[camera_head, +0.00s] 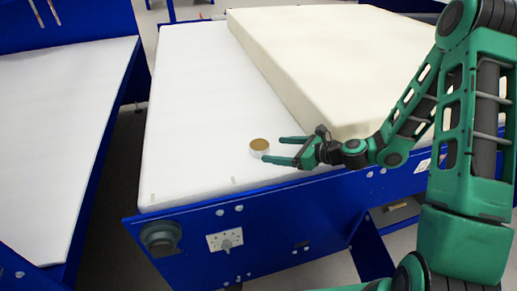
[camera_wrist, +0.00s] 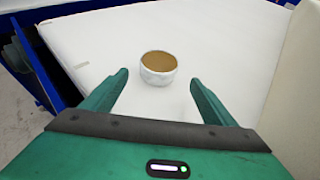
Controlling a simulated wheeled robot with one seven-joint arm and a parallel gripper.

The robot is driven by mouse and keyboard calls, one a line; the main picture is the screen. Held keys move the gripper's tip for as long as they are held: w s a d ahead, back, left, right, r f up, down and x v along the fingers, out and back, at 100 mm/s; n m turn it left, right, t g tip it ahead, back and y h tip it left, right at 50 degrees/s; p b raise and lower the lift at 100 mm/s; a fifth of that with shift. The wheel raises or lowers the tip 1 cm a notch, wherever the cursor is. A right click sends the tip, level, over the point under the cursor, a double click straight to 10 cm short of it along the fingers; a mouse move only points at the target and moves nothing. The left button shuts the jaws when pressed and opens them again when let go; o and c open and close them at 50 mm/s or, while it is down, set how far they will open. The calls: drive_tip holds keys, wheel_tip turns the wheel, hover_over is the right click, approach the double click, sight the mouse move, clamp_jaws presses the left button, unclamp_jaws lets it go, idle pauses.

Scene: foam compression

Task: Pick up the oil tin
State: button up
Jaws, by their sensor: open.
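The oil tin (camera_head: 260,147) is a small, low round tin with a brown top and a pale side. It stands upright on the white table top (camera_head: 195,120). In the wrist view the tin (camera_wrist: 158,68) lies ahead of my gripper, roughly centred between the fingers and just beyond their tips. My gripper (camera_head: 271,150) is open and empty, low over the table top, with its green fingers pointing left at the tin. The fingers (camera_wrist: 158,80) also show in the wrist view, spread apart and not touching the tin.
A thick cream foam block (camera_head: 320,60) lies on the table behind and right of my gripper. The table has a blue frame (camera_head: 300,215) with a front edge close below my arm. Another white-topped table (camera_head: 60,130) stands at left. The table top left of the tin is clear.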

sight(266, 147)
drive_tip(key=shift+r+x, duration=0.2)
drive_tip(key=shift+x, duration=3)
drive_tip(key=shift+a, duration=0.1)
drive_tip(key=shift+c, duration=0.3)
drive_tip(key=c, duration=1.3)
drive_tip(key=shift+c, duration=0.2)
drive_tip(key=shift+r, duration=0.2)
